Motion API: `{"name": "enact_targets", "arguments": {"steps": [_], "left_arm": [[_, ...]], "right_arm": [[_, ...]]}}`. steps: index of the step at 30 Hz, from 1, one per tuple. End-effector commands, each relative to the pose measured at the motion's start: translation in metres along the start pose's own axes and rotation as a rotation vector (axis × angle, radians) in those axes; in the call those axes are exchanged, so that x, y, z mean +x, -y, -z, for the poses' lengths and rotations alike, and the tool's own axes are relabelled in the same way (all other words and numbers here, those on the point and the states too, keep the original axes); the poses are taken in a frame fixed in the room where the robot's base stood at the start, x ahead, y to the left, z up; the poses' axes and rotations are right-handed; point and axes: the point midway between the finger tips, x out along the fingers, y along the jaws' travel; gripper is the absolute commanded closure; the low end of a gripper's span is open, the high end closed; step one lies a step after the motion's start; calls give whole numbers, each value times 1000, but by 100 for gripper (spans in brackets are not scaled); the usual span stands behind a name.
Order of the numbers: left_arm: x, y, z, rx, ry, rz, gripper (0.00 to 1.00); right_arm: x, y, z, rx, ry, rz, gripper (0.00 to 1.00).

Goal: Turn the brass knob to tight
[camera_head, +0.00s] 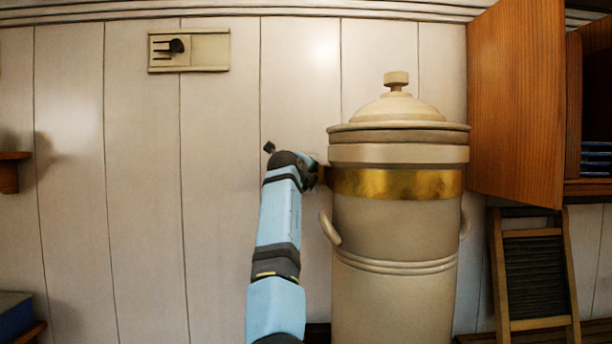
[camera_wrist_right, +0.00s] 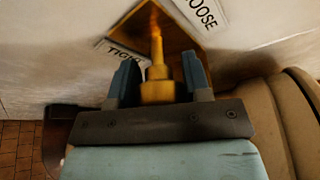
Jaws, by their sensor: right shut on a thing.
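The brass knob (camera_wrist_right: 158,91) is in the right wrist view, in front of a brass plate (camera_wrist_right: 178,38) on the pale wall. My right gripper (camera_wrist_right: 160,78) has a blue finger on each side of the knob and is shut on it. A white "TIGHT" label (camera_wrist_right: 126,52), partly hidden, lies to the left of the knob. A white "LOOSE" label (camera_wrist_right: 204,12), partly cut off, lies to the upper right. In the head view my right gripper (camera_head: 314,174) is at the wall beside the large crock, and the knob is hidden there. My left gripper is not in view.
The large lidded crock (camera_head: 395,235) with a brass band stands close to the right of my right gripper. An open wooden cupboard door (camera_head: 516,100) and a washboard (camera_head: 535,270) are farther right. A latch plate (camera_head: 205,50) is high on the wall. The wall to the left is mostly clear.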

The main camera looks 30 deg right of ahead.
Motion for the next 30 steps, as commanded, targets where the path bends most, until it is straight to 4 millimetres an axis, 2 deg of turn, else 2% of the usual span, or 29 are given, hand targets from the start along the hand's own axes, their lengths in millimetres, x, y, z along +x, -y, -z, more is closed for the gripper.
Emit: {"name": "enact_targets", "arguments": {"steps": [11, 12, 15, 25, 30], "left_arm": [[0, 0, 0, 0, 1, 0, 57], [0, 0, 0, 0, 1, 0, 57], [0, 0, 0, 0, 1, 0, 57], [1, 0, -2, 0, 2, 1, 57], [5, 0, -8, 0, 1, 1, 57]], "right_arm": [[0, 0, 0, 7, 0, -2, 79], [0, 0, 0, 7, 0, -2, 54], [0, 0, 0, 6, 0, -2, 31], [-3, -1, 0, 5, 1, -2, 31], [-24, -2, 0, 7, 3, -1, 31]]}}
